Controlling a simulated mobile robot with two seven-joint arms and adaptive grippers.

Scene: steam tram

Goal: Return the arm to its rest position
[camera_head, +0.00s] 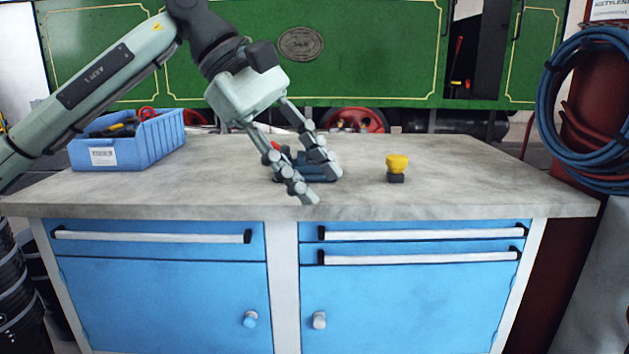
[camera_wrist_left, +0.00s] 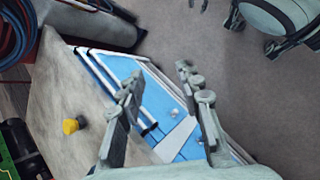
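My left gripper (camera_head: 322,186) hangs over the middle of the workbench, its fingers pointing down and to the right. Its two fingers stand apart. In the left wrist view my left gripper (camera_wrist_left: 158,82) is open, with nothing between its fingers. A dark blue object with a red part (camera_head: 318,172) stands on the bench behind the fingers, partly hidden by them. I cannot tell from the head view whether they touch it. My left arm reaches in from the left, above the bench. My right gripper does not show in the head view.
The grey workbench (camera_head: 480,178) has blue drawers and doors below. A blue bin (camera_head: 150,143) with tools stands at its back left. A yellow-topped knob (camera_head: 397,166) stands right of the gripper; it also shows in the left wrist view (camera_wrist_left: 72,126). A blue hose coil (camera_head: 555,100) hangs at right.

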